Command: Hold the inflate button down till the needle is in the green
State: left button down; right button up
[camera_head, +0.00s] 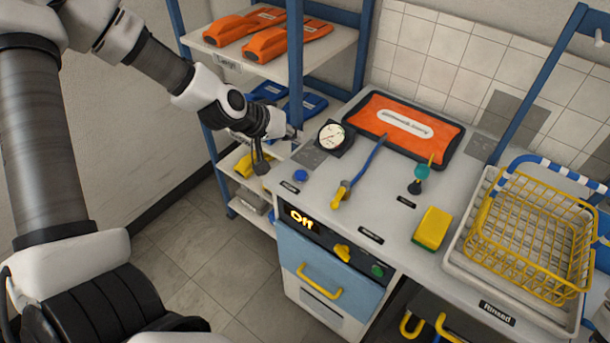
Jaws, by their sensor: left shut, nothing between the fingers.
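The pressure gauge (332,135), round with a white face and dark rim, stands on a dark base at the bench's back left corner. Its needle is too small to read against any green zone. A blue button (300,175) sits on the bench top in front of it; I cannot read the label by it. My left gripper (291,133) is shut and empty, just left of the gauge and above and behind the blue button, apart from the button. My right gripper is not in view.
An orange bag (440,142) lies in a dark tray behind a blue hose (370,158). A yellow sponge (432,228) and yellow wire basket (530,235) are to the right. Shelves (340,38) with orange items stand behind my left arm. The front panel (320,237) reads "Off".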

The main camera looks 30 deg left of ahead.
pick_arm(q)
jog(key=b, duration=0.9)
send_near(305, 171)
jog(key=x, duration=0.3)
jog(key=w+r+x, duration=0.1)
jog(key=x, duration=0.1)
jog(key=shift+w+d+f, duration=0.2)
jog(key=shift+d+f, duration=0.05)
jog(key=shift+d, duration=0.05)
jog(key=shift+f, duration=0.1)
dwell(0.3)
jog(key=shift+f, duration=0.35)
jog(key=shift+f+b, duration=0.55)
jog(key=shift+b, duration=0.1)
dwell(0.5)
jog(key=shift+r, duration=0.15)
dwell(2.1)
jog(key=shift+r+p, duration=0.9)
jog(key=shift+p, duration=0.15)
